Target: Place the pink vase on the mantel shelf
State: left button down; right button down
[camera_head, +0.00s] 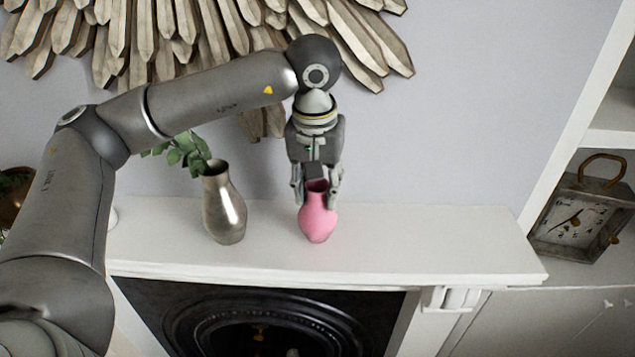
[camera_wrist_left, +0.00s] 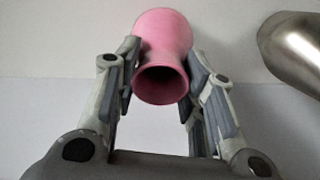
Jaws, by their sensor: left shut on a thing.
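The pink vase (camera_head: 317,220) is upright at the mantel shelf, with its base against or just above the white top; I cannot tell whether it touches. My left gripper (camera_head: 317,192) comes down from above and is shut on the vase's neck. In the left wrist view the vase (camera_wrist_left: 164,48) sits between the two fingers (camera_wrist_left: 162,72), its open mouth facing the camera. The white mantel shelf (camera_head: 440,245) runs across the head view above a dark fireplace. My right gripper is in neither view.
A silver vase (camera_head: 224,210) with green leaves (camera_head: 185,150) stands left of the pink vase, a gap between them. The shelf to the right is clear. A wooden slatted wall ornament (camera_head: 365,45) hangs behind my arm. A clock (camera_head: 580,215) stands in an alcove at right.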

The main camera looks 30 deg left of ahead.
pick_arm(q)
jog(key=shift+f, duration=0.15)
jog(key=c, duration=0.9)
grip_release()
jog(key=shift+r, duration=0.2)
jog(key=r+b, duration=0.2)
jog(key=r, duration=0.1)
jog(key=r+b, duration=0.1)
jog(key=r, duration=0.1)
jog(key=shift+s+d+r, duration=0.15)
jog(key=shift+s, duration=0.1)
jog(key=shift+s+r, duration=0.25)
jog(key=shift+r, duration=1.4)
jog(key=shift+s+r, duration=0.2)
jog(key=shift+r, duration=1.45)
